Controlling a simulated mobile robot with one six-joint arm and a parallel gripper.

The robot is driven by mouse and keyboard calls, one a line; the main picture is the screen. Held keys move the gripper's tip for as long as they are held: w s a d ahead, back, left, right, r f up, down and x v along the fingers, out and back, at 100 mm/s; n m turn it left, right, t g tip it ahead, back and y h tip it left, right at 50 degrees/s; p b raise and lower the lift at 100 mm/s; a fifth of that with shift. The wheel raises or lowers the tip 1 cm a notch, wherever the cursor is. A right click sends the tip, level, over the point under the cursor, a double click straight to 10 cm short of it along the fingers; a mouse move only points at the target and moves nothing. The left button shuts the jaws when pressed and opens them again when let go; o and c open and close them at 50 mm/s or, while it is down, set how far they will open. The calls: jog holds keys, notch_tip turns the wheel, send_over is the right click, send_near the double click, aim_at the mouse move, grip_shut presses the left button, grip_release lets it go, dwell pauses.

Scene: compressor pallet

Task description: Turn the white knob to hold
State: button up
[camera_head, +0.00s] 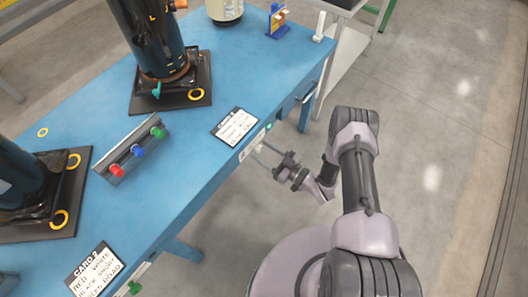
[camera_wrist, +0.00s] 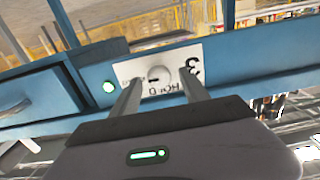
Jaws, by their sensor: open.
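The white knob (camera_wrist: 159,75) is round and sits on a white plate (camera_wrist: 208,52) on the blue table's side. A dark mark shows on its left side in the wrist view. Upside-down lettering that looks like HOLD lies just below it, with a large 3 to the right. Smaller lettering at its left is unreadable. My gripper (camera_wrist: 161,86) is open, its fingers pointing at the plate, with the knob seen between their tips. I cannot tell whether they touch anything. In the head view my gripper (camera_head: 260,153) is at the table's front side; the knob is not discernible there.
A green light (camera_wrist: 109,87) is left of the plate, near a blue drawer (camera_wrist: 22,99). On the blue table (camera_head: 197,156) are a card (camera_head: 235,126), a bar with red, blue and green knobs (camera_head: 137,150) and dark compressors (camera_head: 150,40). The floor at right is clear.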

grip_shut()
jog(key=shift+n, duration=0.3)
jog(key=n+p, duration=0.1)
jog(key=n, duration=0.2)
jog(key=shift+s+n, duration=0.1)
jog(key=shift+n, duration=0.3)
jog(key=n, duration=0.4)
jog(key=shift+n+p, duration=0.3)
jog(key=shift+p, duration=0.05)
jog(key=n+p, duration=0.1)
jog(key=n, duration=0.3)
jog(key=shift+f+n, duration=0.1)
jog(key=shift+n, duration=0.2)
jog(key=shift+a+f+n+p, duration=0.1)
jog(key=shift+n+p, duration=0.25)
jog(key=shift+n, duration=1.75)
